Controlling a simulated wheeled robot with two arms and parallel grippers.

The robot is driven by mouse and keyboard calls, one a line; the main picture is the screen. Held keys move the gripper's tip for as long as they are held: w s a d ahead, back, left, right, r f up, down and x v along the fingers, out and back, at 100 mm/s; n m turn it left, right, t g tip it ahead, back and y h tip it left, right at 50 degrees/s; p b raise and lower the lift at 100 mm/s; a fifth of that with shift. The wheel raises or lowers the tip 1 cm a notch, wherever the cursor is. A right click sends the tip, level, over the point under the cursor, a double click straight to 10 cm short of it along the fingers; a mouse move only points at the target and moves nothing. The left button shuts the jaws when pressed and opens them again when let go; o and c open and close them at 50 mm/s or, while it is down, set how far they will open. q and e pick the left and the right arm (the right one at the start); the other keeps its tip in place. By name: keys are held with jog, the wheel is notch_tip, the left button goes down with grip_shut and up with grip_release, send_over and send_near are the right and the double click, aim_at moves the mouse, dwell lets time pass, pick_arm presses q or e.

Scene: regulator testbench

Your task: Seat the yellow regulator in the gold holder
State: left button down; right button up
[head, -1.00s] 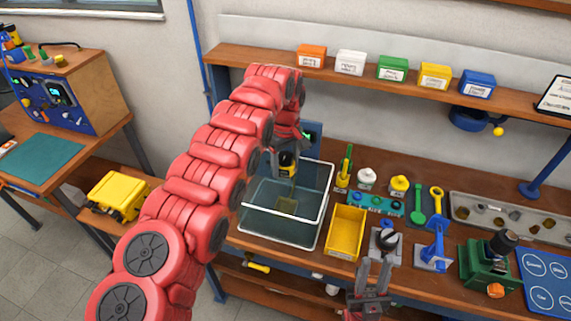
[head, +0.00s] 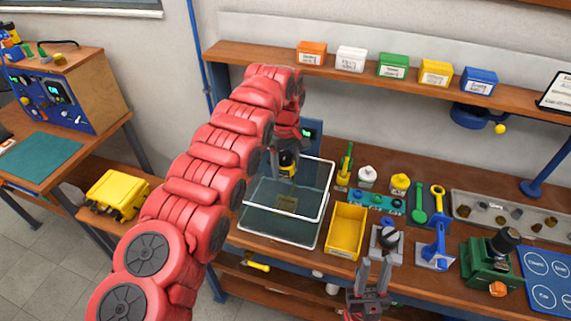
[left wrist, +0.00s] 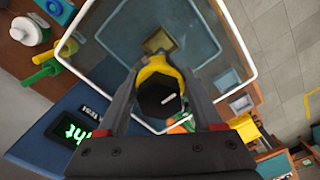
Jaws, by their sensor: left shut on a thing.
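The yellow regulator (head: 288,165), with a black hexagonal face, is gripped by my left gripper (head: 284,150) above the clear tank. In the left wrist view the regulator (left wrist: 160,92) sits between the two fingers of my left gripper (left wrist: 160,85). The gold holder (head: 287,203) is low inside the tank, below and apart from the regulator. The holder also shows in the left wrist view (left wrist: 159,41), partly hidden behind the regulator. My right gripper (head: 376,264) is open, with its fingers apart and nothing seen between them, at the bench's front edge.
The clear tank (head: 322,200) has a white rim and bluish content. A yellow bin (head: 346,231) stands to its right, with bottles and tools behind. A lit green display (left wrist: 72,130) is close to my left gripper. A blue stand (head: 436,245) and green device (head: 487,265) lie further right.

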pick_arm(q)
jog(key=shift+f+b, duration=2.15)
jog(key=shift+b, duration=0.1)
dwell(1.8)
jog(key=shift+f+b, duration=1.85)
jog(key=shift+f, duration=0.3)
dwell(1.8)
